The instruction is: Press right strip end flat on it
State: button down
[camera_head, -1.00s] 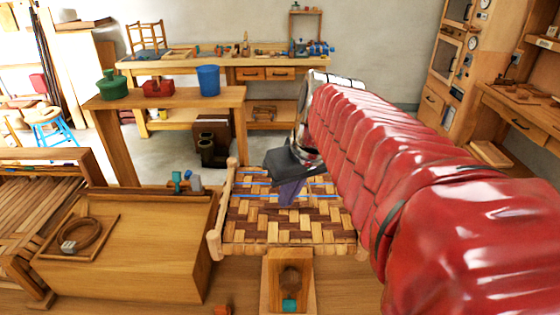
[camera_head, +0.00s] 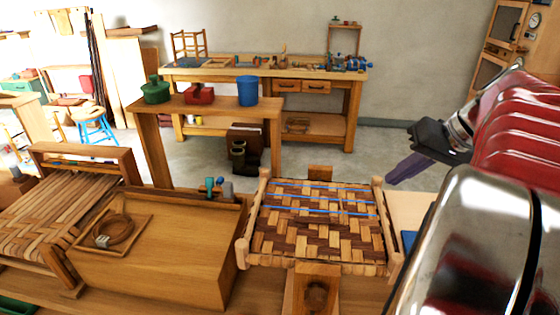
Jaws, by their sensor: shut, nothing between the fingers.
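The woven bark seat (camera_head: 318,225) stands on the bench in the middle, with light and dark strips crossing between wooden rails. Blue lines (camera_head: 320,204) run across its far part. My gripper (camera_head: 400,173) is at the right, raised beyond the seat's right rail and apart from it. Its purple fingers are shut with nothing between them and point down to the left. I cannot pick out the right strip end at this size.
A wooden box (camera_head: 165,250) with a tray holding a coiled strip (camera_head: 115,230) stands left of the seat. A wooden block (camera_head: 312,290) is in front of it. Another woven seat (camera_head: 55,205) is at far left. A shelf bench with a blue bucket (camera_head: 247,91) stands behind.

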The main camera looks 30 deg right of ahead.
send_near(342, 209)
jog(key=w+d+f, duration=0.2)
jog(key=w+f, duration=0.2)
jog(key=shift+w+a, duration=0.25)
jog(key=shift+a, duration=0.45)
jog(key=shift+a, duration=0.1)
dwell(0.5)
